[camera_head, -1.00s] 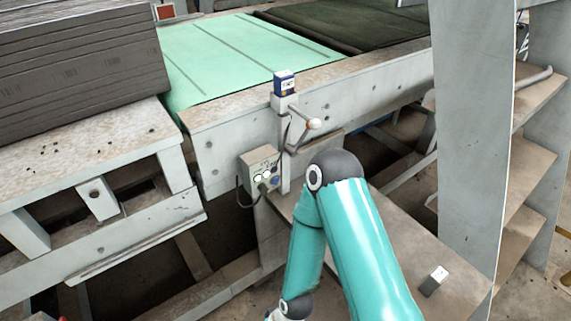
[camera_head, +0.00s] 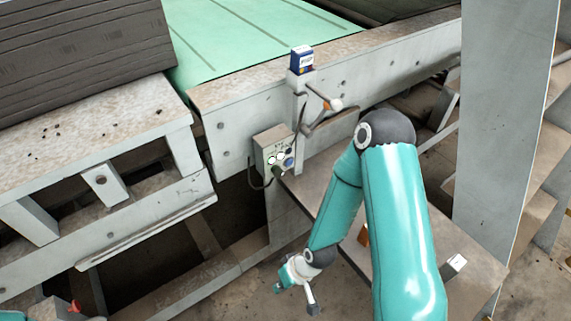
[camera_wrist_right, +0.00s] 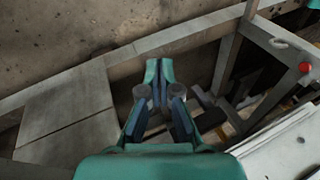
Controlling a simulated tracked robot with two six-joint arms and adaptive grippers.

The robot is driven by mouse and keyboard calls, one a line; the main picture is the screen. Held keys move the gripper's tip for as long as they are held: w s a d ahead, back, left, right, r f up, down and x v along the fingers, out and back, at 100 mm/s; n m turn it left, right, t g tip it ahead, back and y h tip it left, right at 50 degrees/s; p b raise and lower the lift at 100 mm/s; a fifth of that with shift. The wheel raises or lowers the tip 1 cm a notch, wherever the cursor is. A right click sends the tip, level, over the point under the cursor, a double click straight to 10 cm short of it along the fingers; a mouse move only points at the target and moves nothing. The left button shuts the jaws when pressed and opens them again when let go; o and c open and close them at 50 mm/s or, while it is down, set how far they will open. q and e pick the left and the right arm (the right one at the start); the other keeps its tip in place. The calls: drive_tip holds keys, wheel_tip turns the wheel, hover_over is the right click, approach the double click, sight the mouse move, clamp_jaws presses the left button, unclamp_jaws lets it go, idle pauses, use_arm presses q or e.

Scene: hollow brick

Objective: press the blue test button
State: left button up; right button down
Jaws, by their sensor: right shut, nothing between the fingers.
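The blue test button (camera_head: 289,162) is on the front of a small grey-green control box (camera_head: 267,157), fixed to the side of the machine frame. Paler round controls sit beside it on the box face. My right gripper (camera_head: 284,280) is below the box and apart from it, at the end of the teal arm. In the right wrist view its fingers (camera_wrist_right: 158,72) are together and empty, pointing at the brownish floor and grey frame parts. Neither box nor button can be made out in that view.
A lever with a pale knob (camera_head: 336,104) sticks out above and right of the box. A blue-and-white block (camera_head: 302,59) tops the post. A cable hangs at the box's left. A grey upright panel (camera_head: 505,120) stands at right. Open space lies below the box.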

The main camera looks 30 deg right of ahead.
sight(289, 163)
drive_tip(key=w+d+r+n+t, duration=0.3)
drive_tip(key=w+d+r+n, duration=0.1)
drive_tip(key=d+r, duration=0.5)
drive_tip(key=w+d+r+n+t, duration=0.3)
drive_tip(key=w+d+r+n, duration=0.2)
drive_tip(key=d+r, duration=0.4)
drive_tip(key=shift+w+t+h+p, duration=0.3)
drive_tip(key=shift+w+t+p, duration=0.1)
drive_tip(key=shift+w, duration=0.3)
drive_tip(key=shift+w, duration=0.1)
drive_tip(key=w+p, duration=0.1)
drive_tip(key=w, duration=0.7)
drive_tip(key=shift+w+a+p, duration=0.3)
drive_tip(key=shift+a+p, duration=0.05)
drive_tip(key=shift+p, duration=0.05)
